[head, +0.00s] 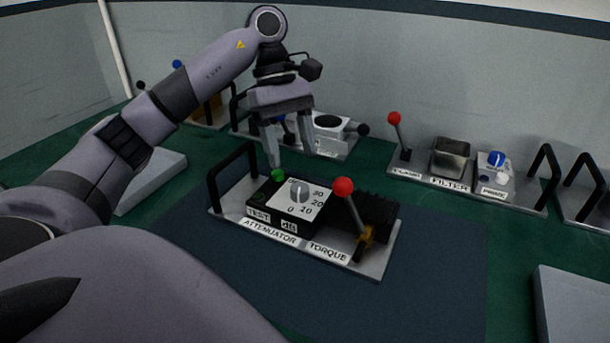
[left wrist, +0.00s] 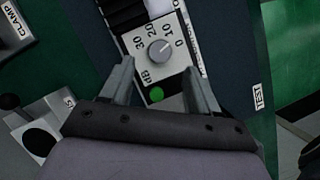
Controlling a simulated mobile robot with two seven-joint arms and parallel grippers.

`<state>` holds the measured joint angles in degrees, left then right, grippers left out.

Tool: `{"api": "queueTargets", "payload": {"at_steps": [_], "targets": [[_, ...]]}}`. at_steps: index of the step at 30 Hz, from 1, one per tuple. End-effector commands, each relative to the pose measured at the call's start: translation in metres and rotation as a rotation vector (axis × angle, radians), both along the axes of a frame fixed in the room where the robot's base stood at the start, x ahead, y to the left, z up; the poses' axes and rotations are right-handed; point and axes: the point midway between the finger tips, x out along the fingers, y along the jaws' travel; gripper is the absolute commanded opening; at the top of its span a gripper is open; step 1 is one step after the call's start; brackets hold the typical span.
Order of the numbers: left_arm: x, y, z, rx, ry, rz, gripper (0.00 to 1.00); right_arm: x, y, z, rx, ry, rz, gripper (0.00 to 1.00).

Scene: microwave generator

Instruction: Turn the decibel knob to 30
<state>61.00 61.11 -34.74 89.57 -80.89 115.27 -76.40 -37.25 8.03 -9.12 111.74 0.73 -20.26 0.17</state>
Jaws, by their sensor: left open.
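The decibel knob (head: 299,192) is a small grey dial on a white plate marked 0, 10, 20 and 30, on the black attenuator box (head: 265,219). It also shows in the left wrist view (left wrist: 160,50); I cannot tell exactly which number it points to. A green button (head: 278,175) sits beside the plate. My left gripper (head: 290,150) is open and empty, pointing down above and behind the box. In the left wrist view its fingers (left wrist: 161,80) are spread, with the knob beyond the gap between their tips. My right gripper is not in view.
A red-balled torque lever (head: 343,187) stands right of the dial, beside black fins (head: 375,212). A black handle (head: 233,170) rises at the module's left end. The clamp and filter module (head: 450,182) stands at the back right. The dark mat in front (head: 440,270) is clear.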

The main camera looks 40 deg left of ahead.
Motion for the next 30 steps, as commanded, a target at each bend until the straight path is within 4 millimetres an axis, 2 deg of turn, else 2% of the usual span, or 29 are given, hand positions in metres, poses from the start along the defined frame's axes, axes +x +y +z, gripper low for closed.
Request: {"api": "queueTargets", "payload": {"at_steps": [3,12,24,25,30], "targets": [[-0.002,-0.007,-0.018,-0.003,0.003,-0.003,0.61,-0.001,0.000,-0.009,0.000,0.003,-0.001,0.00],[-0.006,-0.019,-0.048,-0.002,0.003,0.000,0.61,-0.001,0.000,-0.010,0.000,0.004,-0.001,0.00],[-0.006,-0.023,-0.055,-0.003,0.000,0.001,0.61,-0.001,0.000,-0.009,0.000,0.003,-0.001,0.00],[-0.006,-0.023,-0.055,-0.003,0.000,0.001,0.58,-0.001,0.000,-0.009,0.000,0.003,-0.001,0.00],[-0.006,-0.023,-0.055,-0.003,0.000,0.001,0.04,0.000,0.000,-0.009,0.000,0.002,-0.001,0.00]]}}
